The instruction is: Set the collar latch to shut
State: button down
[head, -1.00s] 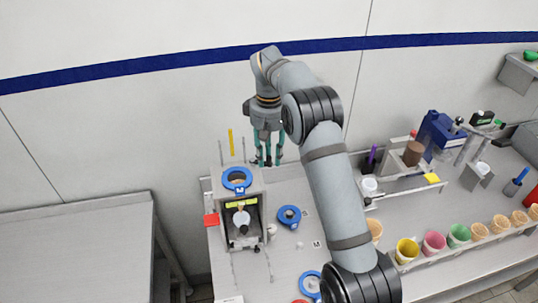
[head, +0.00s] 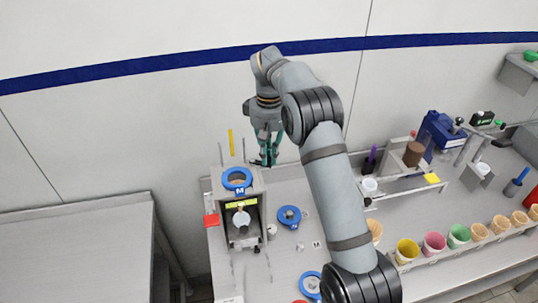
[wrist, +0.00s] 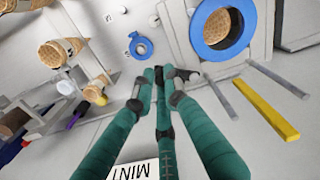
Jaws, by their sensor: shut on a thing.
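The machine (head: 258,207) is a grey box at the bench's left end with a blue collar (head: 225,179) on top. In the wrist view the collar (wrist: 202,45) is a blue ring around a wafer cone (wrist: 217,27). My gripper (head: 267,160) is behind the machine's back right corner, its teal fingers drawn together. In the wrist view the gripper (wrist: 163,85) is shut on a small dark piece beside the collar, apparently the collar latch (wrist: 188,74). The fingers hide most of that piece, so its setting is unclear.
A yellow bar (head: 231,142) and thin grey rods stand up behind the machine. A loose blue ring (head: 289,223) lies to its right. Several coloured cups and cones line the rack at the right. The wall is close behind my gripper.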

jog(key=shift+s, duration=0.1)
jog(key=s+a+m+b, duration=0.1)
jog(key=m, duration=0.2)
jog(key=s+a+m+b, duration=0.1)
jog(key=m, duration=0.3)
jog(key=s+a+m+b, duration=0.1)
jog(key=m, duration=0.2)
jog(key=shift+s+a, duration=0.15)
jog(key=shift+s+a+m, duration=0.1)
jog(key=shift+a+m, duration=0.25)
jog(key=shift+m, duration=0.6)
jog(key=shift+s+a+m, duration=0.1)
jog(key=shift+a+m, duration=0.25)
jog(key=shift+m, duration=0.6)
jog(key=shift+a, duration=0.1)
jog(key=c, duration=1.8)
grip_release()
jog(key=shift+o, duration=0.2)
jog(key=shift+w+r, duration=0.1)
